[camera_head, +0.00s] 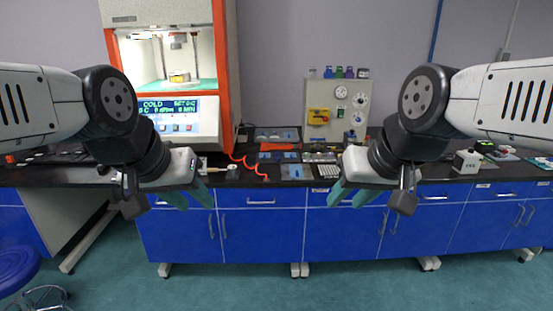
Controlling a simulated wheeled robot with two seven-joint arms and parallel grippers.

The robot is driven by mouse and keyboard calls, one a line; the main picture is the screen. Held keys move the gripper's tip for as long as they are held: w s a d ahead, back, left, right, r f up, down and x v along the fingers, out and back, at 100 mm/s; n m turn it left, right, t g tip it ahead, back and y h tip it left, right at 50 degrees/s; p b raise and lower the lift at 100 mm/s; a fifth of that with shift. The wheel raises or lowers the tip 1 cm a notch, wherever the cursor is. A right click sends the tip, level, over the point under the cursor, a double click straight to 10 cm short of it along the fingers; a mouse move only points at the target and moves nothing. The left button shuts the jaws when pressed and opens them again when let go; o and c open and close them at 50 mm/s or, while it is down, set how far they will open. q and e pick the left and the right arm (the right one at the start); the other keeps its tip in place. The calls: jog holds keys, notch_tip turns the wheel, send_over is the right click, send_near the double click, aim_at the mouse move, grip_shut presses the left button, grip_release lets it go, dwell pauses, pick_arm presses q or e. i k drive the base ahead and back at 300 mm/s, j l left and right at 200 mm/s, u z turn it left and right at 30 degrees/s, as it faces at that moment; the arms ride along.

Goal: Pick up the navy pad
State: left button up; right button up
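Several small flat dark and blue items lie on the black bench between my arms, in the middle of the head view. A dark navy-looking flat piece (277,157) is among them, but it is too small to tell whether it is the navy pad. My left gripper (188,198) is in front of the bench edge at the left, with its teal fingers apart and nothing between them. My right gripper (351,195) is in front of the bench edge at the right of centre, also with teal fingers apart and empty. Neither touches the flat pieces.
The rheometer (228,75) with an orange frame and lit display stands at the left back. A beige panel box (318,95) with gauges and small bottles on top stands behind the bench centre. An orange coiled cord (251,168) lies near the flat items. Blue cabinets (262,232) form the front.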

aim_at(278, 154)
jog(key=i+j+z, duration=0.4)
jog(key=i, duration=0.2)
jog(key=i+j+z, duration=0.35)
jog(key=i+j, duration=0.15)
jog(key=i+j+z, duration=0.4)
jog(key=j, duration=0.4)
